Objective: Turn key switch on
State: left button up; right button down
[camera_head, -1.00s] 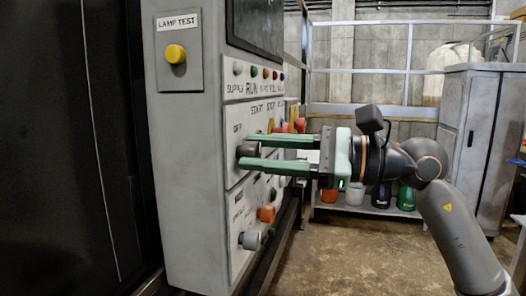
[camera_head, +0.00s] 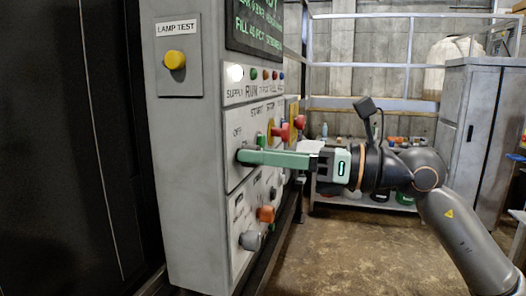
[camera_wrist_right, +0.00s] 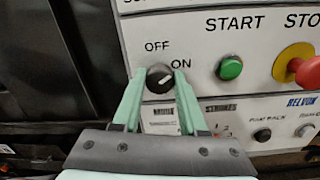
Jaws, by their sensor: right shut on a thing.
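The key switch is a round black knob (camera_wrist_right: 160,78) with a white pointer mark, between the labels OFF and ON on the panel in the right wrist view. Its pointer is turned toward ON. My right gripper (camera_wrist_right: 158,88) is shut on the knob, one green finger on each side. In the head view my right gripper (camera_head: 247,157) reaches in from the right, and its fingers hide most of the knob. The supply lamp (camera_head: 236,73) glows white, and the screen (camera_head: 258,22) shows green text. My left gripper is in neither view.
A green start button (camera_wrist_right: 230,68) and a red stop button (camera_wrist_right: 298,66) sit right of the knob. An orange knob (camera_head: 266,214) and a grey knob (camera_head: 251,240) stick out lower down. The yellow lamp-test button (camera_head: 175,60) is at the upper left. The floor at right is open.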

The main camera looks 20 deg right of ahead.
jog(key=shift+m, duration=0.5)
jog(key=shift+c, duration=2.2)
grip_release()
jog(key=b+v, duration=0.4)
jog(key=v, duration=0.8)
jog(key=shift+d+b, duration=0.2)
jog(key=shift+b, duration=0.2)
jog(key=shift+s, duration=0.15)
